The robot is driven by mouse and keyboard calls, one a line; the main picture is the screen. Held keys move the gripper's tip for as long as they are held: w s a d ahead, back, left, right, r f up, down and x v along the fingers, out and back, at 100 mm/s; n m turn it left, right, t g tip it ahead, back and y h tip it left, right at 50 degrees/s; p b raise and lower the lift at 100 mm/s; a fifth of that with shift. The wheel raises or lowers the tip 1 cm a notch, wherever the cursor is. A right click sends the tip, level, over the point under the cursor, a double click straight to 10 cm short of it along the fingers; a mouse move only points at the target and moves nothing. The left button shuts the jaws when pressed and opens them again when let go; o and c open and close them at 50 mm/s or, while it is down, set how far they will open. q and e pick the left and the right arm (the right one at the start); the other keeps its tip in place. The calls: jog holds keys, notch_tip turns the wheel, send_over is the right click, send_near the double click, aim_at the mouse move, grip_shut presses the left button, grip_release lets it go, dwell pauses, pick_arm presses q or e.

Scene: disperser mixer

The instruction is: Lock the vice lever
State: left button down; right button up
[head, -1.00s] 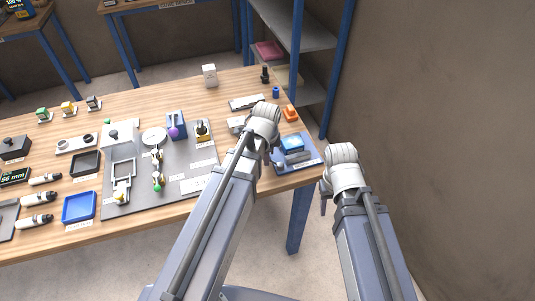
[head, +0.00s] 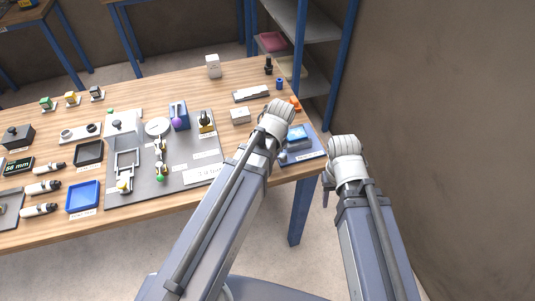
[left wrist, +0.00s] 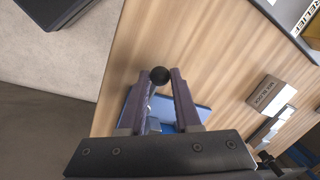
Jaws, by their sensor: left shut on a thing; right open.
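The vice (head: 299,133) is a blue and grey block on a blue base at the right front corner of the wooden table. In the left wrist view, my left gripper (left wrist: 160,78) has its two purple-grey fingers closed on the vice lever, whose black ball knob (left wrist: 160,75) shows between the tips. The blue vice base (left wrist: 191,112) lies beyond the fingers, partly hidden by them. In the head view my left wrist hides the lever and the left gripper's fingers. My right gripper (head: 325,186) hangs off the table's right edge, open and empty.
A white box (head: 239,116) and a grey tool tray (head: 251,95) lie behind the vice. An orange piece (head: 294,103) and a blue cylinder (head: 280,83) stand near the right edge. A grey fixture board (head: 190,160) takes up the table's middle.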

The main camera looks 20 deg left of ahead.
pick_arm(q)
jog(key=shift+s+d+n, duration=0.15)
jog(key=shift+s+n, duration=0.05)
jog(key=shift+n, duration=0.3)
jog(key=c, duration=0.6)
grip_release()
jog(key=shift+c, duration=0.2)
notch_tip(320, 180, up, 8)
jog(key=d+p, duration=0.1)
jog(key=p, duration=0.6)
jog(key=shift+s+d+f+p, duration=0.15)
jog(key=shift+s+d+p, duration=0.1)
jog(key=shift+p, duration=0.1)
jog(key=s+d+g, duration=0.1)
jog(key=s+d, duration=0.7)
jog(key=d, duration=0.1)
jog(key=shift+s+f+h, duration=0.2)
jog(key=shift+s+h, duration=0.05)
jog(key=shift+h, duration=0.15)
